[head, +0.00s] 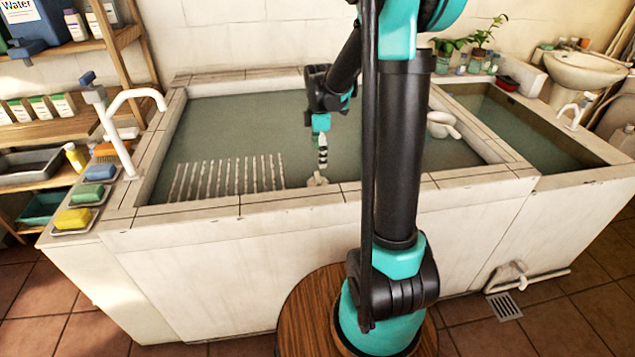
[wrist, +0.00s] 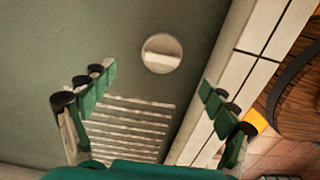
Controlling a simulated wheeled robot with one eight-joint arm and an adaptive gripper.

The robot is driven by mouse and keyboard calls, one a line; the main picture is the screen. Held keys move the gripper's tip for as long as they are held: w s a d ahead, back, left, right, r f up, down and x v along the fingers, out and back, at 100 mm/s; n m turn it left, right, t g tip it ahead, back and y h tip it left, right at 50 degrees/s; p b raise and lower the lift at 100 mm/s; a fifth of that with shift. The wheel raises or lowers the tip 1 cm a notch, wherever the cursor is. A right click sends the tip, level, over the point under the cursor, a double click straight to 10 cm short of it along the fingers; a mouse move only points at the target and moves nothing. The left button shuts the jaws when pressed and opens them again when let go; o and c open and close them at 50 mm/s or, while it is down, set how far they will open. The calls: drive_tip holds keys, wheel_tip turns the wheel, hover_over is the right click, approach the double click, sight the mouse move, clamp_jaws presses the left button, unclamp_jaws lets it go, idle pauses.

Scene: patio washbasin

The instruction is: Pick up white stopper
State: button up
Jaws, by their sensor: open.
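The white stopper (wrist: 162,46) is a round disc with a raised bar across it. In the wrist view it lies in the basin, above the middle of the picture and beyond my fingertips. In the head view the stopper (head: 316,181) shows as a small pale shape close to the basin's front wall, partly hidden by the rim. My gripper (head: 322,152) is above and near it, pointing down. In the wrist view my gripper (wrist: 160,90) is open, its green-padded fingers wide apart with nothing between them. It does not touch the stopper.
A slatted white rack (head: 228,178) lies left of the stopper. The basin's tiled front rim (head: 270,203) is close to my right finger in the wrist view. A white scoop (head: 442,125) is at the basin's right. A tap (head: 125,130) and soaps (head: 73,219) are at the left.

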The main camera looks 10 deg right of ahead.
hover_over(318, 176)
drive_tip(key=f, duration=0.4)
drive_tip(key=shift+w+d+f, duration=0.15)
drive_tip(key=shift+d+f, duration=0.05)
drive_tip(key=shift+s+a+f, duration=0.15)
drive_tip(key=shift+f, duration=1.2)
drive_tip(key=shift+s+a+f, duration=0.1)
drive_tip(key=shift+f, duration=1.2)
drive_tip(key=c, duration=1.2)
drive_tip(key=shift+r, duration=0.1)
drive_tip(key=shift+c, duration=0.2)
